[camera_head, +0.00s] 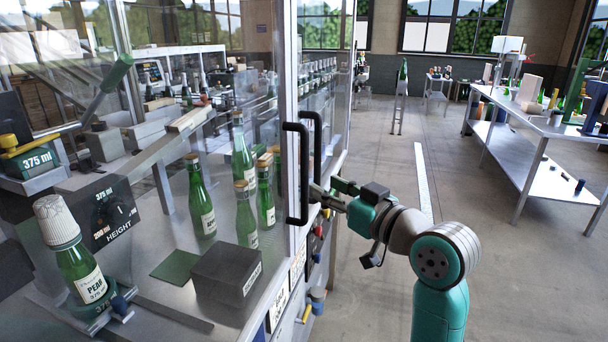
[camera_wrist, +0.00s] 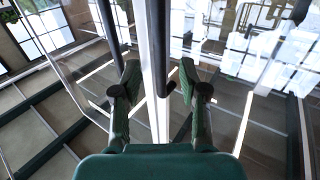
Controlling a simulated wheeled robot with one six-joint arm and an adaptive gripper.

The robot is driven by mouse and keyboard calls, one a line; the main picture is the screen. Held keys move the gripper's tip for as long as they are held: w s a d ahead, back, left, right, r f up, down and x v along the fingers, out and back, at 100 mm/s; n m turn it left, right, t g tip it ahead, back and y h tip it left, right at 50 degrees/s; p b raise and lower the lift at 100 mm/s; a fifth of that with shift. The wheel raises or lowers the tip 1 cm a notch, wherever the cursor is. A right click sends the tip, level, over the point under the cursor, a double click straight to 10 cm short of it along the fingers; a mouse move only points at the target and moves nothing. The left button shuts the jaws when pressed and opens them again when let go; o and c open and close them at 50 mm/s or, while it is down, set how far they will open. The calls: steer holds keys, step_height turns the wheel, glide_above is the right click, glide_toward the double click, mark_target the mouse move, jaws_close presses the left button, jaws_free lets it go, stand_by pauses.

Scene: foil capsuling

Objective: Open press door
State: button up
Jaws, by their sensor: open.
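The press door (camera_head: 291,60) is a clear glass panel in a pale metal frame, and it looks closed. Two black vertical bar handles stand side by side, the left handle (camera_head: 290,175) and the right handle (camera_head: 316,135). My gripper (camera_head: 322,194) reaches in from the right near the lower part of the handles; its fingertips are partly hidden there. In the wrist view, my gripper (camera_wrist: 158,80) is open. Its green fingers lie on either side of a black bar (camera_wrist: 157,45) and a pale frame edge. I cannot tell whether a finger touches the bar.
Inside the glass stand several green bottles (camera_head: 201,200) and a dark block (camera_head: 227,273). A white-capped bottle (camera_head: 81,266) stands at the lower left. Knobs line the machine's front below the handles. A metal workbench (camera_head: 521,140) is at the right, with open floor between.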

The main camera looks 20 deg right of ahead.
mark_target(307, 176)
steer(key=x, duration=0.8)
jaws_close()
